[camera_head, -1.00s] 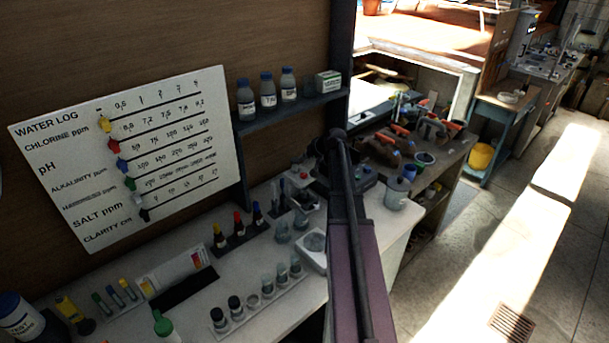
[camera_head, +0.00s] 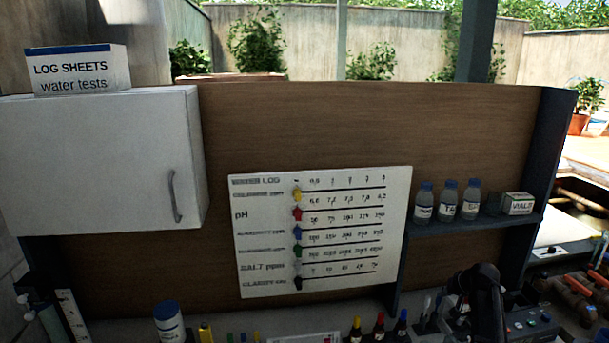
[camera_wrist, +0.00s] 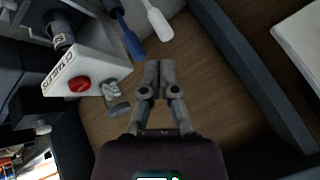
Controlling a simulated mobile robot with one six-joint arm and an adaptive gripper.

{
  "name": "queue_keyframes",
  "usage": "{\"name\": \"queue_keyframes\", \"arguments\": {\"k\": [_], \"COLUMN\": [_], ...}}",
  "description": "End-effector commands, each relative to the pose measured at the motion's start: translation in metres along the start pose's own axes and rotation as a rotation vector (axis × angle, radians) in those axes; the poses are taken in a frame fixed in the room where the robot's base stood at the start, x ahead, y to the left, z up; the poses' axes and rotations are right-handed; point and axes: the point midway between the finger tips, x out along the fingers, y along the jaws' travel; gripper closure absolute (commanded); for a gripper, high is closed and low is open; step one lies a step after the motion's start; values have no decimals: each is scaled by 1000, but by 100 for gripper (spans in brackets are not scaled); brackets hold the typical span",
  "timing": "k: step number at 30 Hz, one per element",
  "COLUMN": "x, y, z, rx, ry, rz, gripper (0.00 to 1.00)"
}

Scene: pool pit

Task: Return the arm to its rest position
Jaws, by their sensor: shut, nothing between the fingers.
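My gripper (camera_wrist: 152,80) shows in the wrist view with its two grey fingertips together and nothing between them. Behind it is the brown wooden back panel (camera_wrist: 195,95). My gripper's fingers cannot be made out in the head view. A dark part of my arm stands at the lower right there, in front of the bench, and the rest of the arm is cut off by the frame.
Near my gripper are a white box with a red button (camera_wrist: 80,85), a blue-handled tool (camera_wrist: 128,35) and a white one (camera_wrist: 158,22). The head view shows a water log board (camera_head: 325,230), a bottle shelf (camera_head: 480,222) and a white cabinet (camera_head: 100,160).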

Motion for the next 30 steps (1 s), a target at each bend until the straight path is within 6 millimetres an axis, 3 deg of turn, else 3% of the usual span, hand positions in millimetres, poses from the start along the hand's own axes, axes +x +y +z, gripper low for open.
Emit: {"name": "queue_keyframes", "arguments": {"k": [1,6,15,24,30], "x": [5,16,21,9,-1], "y": [-16,-55,-107,-136,-143], "z": [23,81,182,275,314], "rx": [-24,-94,-216,-332,-383], "ry": [-35,-148,-327,-474,-530], "rz": [7,49,148,272,340], "gripper": [100,100,100,100,100]}}
